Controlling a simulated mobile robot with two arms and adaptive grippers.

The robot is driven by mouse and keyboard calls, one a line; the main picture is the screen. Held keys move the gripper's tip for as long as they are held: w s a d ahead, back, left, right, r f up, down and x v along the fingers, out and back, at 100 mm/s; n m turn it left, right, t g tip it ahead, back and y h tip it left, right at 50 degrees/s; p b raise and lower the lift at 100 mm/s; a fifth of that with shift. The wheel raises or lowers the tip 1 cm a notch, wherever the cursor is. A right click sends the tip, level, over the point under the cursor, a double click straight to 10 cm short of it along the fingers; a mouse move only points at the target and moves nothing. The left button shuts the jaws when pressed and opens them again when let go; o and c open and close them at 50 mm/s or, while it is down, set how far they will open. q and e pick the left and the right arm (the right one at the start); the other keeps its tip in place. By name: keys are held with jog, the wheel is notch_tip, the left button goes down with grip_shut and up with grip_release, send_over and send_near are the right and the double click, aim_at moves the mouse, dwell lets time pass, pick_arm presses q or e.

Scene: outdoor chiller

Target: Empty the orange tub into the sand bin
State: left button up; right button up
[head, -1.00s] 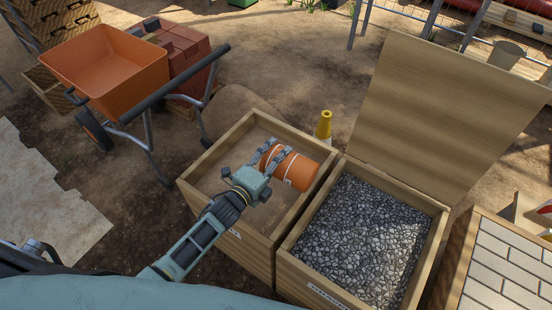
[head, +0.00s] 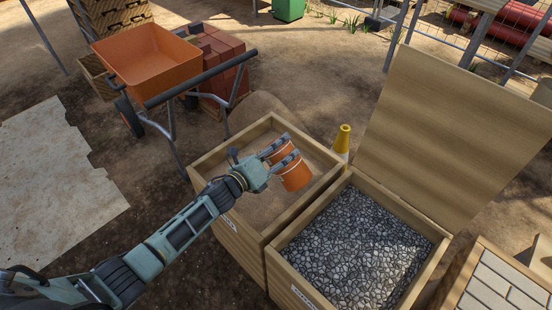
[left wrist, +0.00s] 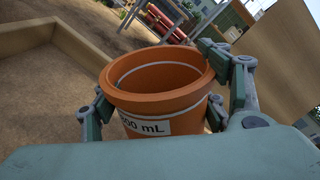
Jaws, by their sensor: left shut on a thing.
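The orange tub (head: 293,177) is held by my left gripper (head: 284,150) above the sand bin (head: 228,153), the left of two wooden bins. In the left wrist view the tub (left wrist: 160,100) sits between the two fingers (left wrist: 165,105), with its round mouth towards the camera and a label reading "00 mL" on its side. The inner wall and a pale line inside show; the bottom is hidden, so I cannot tell whether anything is in it. Pale brown sand (head: 255,185) lies in the bin. My right gripper is not in view.
A gravel bin (head: 350,245) with a raised wooden lid (head: 450,135) adjoins on the right. A yellow cone-like object (head: 343,140) stands behind the bins. An orange wheelbarrow (head: 150,60) and red bricks (head: 218,55) are at the back left.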

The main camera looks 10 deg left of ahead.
pick_arm(q)
jog(key=m, duration=0.2)
jog(key=a+r+m+b, duration=0.1)
jog(key=shift+w+a+r+m+t, duration=0.15)
jog(key=shift+w+m+t, duration=0.25)
jog(key=shift+w+a+r+m+b, duration=0.1)
jog(key=shift+r+m+b, duration=0.25)
jog(key=shift+m, duration=0.35)
jog(key=shift+r+m, duration=0.3)
jog(key=shift+m, duration=0.3)
jog(key=shift+w+a+r+m+b, duration=0.1)
jog(key=shift+r+m+b, duration=0.25)
jog(key=shift+m, duration=0.25)
jog(key=shift+a+r+m+t, duration=0.1)
jog(key=shift+r+m+t, duration=0.2)
jog(key=shift+m, duration=0.4)
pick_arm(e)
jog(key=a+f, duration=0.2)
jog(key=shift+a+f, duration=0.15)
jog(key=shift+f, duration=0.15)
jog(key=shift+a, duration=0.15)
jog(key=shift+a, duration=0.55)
